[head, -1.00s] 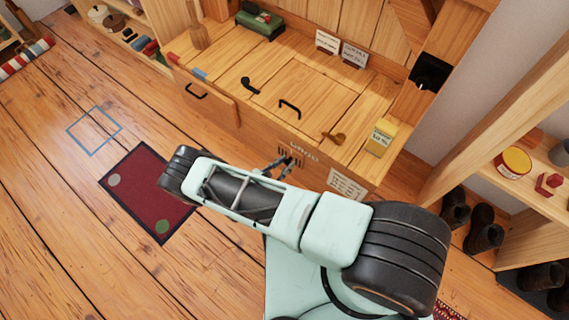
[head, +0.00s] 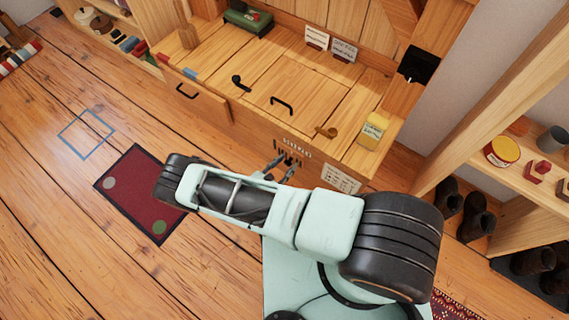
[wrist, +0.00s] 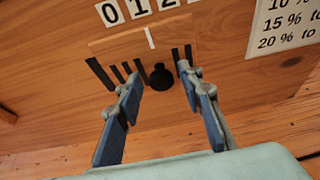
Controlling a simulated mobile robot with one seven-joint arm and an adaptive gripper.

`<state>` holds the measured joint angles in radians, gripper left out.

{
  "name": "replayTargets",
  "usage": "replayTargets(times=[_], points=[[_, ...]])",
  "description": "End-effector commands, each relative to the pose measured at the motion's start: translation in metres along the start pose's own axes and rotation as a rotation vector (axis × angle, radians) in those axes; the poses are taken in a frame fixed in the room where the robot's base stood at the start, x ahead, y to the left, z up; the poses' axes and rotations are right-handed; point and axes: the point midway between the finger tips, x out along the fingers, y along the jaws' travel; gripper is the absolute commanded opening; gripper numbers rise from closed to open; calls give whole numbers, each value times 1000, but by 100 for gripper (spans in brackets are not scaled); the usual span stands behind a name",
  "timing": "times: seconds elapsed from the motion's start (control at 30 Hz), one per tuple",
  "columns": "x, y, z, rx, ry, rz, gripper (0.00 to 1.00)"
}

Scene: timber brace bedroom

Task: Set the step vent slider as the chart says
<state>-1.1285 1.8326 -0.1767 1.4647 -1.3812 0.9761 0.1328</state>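The step vent shows in the wrist view as a wooden slider plate (wrist: 105,46) with dark slots and a white tick mark. Its black round knob (wrist: 160,77) sticks out below the tick. White number cards (wrist: 140,9) reading 0, 1, 2 are above; the rest is cut off. The chart (wrist: 290,28) is partly visible at right, with lines starting 10 %, 15 % and 20 %; the head view shows it whole (head: 340,179), too small to read. My gripper (wrist: 159,80) is open, one finger each side of the knob, with gaps visible on both sides.
The vent is in the front of a wooden bench (head: 235,130) with handles on top and a yellow box (head: 372,130) on its right end. A dark red mat (head: 140,195) lies on the floor at left. Shelves with boots (head: 477,216) stand at right.

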Motion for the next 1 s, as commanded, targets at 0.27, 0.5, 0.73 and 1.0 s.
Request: replayTargets(times=[0.27,0.5,0.73,1.0], points=[[0,0,0,0,0,0,38],[-28,1,0,-1,2,3,38],[-78,2,0,-1,2,4,38],[-115,0,0,0,0,1,38]])
